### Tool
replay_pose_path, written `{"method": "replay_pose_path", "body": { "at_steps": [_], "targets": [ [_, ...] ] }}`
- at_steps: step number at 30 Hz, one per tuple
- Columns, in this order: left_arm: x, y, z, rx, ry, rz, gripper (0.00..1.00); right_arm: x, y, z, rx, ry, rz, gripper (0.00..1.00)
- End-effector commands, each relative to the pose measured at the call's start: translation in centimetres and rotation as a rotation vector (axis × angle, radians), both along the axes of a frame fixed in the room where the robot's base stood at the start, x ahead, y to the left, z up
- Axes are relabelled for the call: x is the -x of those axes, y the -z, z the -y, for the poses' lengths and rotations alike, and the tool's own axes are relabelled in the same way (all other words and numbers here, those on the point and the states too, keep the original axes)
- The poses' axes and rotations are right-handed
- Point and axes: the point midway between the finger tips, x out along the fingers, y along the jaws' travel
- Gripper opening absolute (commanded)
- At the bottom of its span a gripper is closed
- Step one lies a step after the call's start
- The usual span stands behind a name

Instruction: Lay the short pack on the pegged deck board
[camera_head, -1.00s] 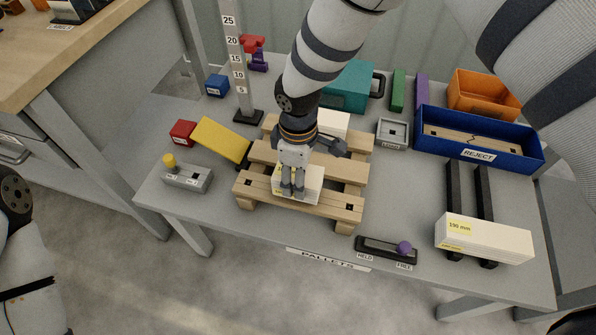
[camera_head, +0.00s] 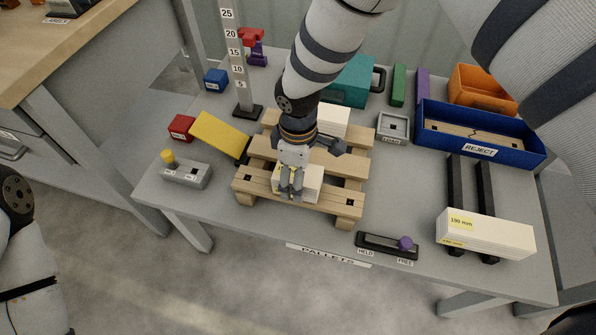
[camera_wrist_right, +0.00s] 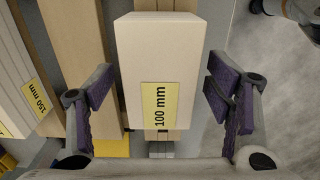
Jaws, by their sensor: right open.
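A short cream pack labelled 100 mm (camera_wrist_right: 158,65) lies between the spread fingers of my right gripper in the wrist view, with a gap on each side. In the head view this pack (camera_head: 312,184) rests on the front board (camera_head: 335,204) of the wooden pallet, partly hidden by the gripper. That board shows small dark square marks near its ends; I cannot tell whether they are pegs or holes. My right gripper (camera_head: 291,194) is open and points down at the pack. My left gripper is out of view.
A 150 mm pack (camera_wrist_right: 30,95) lies beside in the wrist view. A 190 mm pack (camera_head: 485,234) rests on dark rails at right.

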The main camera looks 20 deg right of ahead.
Motion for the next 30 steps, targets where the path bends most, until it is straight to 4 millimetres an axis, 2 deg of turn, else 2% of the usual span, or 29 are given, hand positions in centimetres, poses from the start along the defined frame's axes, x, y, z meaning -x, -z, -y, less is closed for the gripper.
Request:
{"method": "replay_pose_path", "body": {
  "at_steps": [2, 5, 12, 16, 21, 30],
  "targets": [
    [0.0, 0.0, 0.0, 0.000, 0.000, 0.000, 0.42, 0.0, -0.2, 0.0, 0.000, 0.000, 0.000, 0.73],
    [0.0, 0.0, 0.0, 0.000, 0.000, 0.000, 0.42, -0.1, -1.8, 0.0, 0.000, 0.001, 0.002, 0.73],
    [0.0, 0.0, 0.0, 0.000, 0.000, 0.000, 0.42, -0.1, -8.4, 0.0, -0.001, 0.001, 0.004, 0.73],
    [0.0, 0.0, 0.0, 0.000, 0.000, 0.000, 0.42, 0.0, -10.8, 0.0, -0.001, 0.001, 0.002, 0.73],
    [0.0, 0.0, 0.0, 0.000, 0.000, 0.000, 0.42, 0.0, -12.0, 0.0, 0.000, 0.000, 0.000, 0.73],
    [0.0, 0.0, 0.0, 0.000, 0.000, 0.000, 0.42, 0.0, -12.0, 0.0, 0.000, 0.000, 0.000, 0.73]
  ]
}}
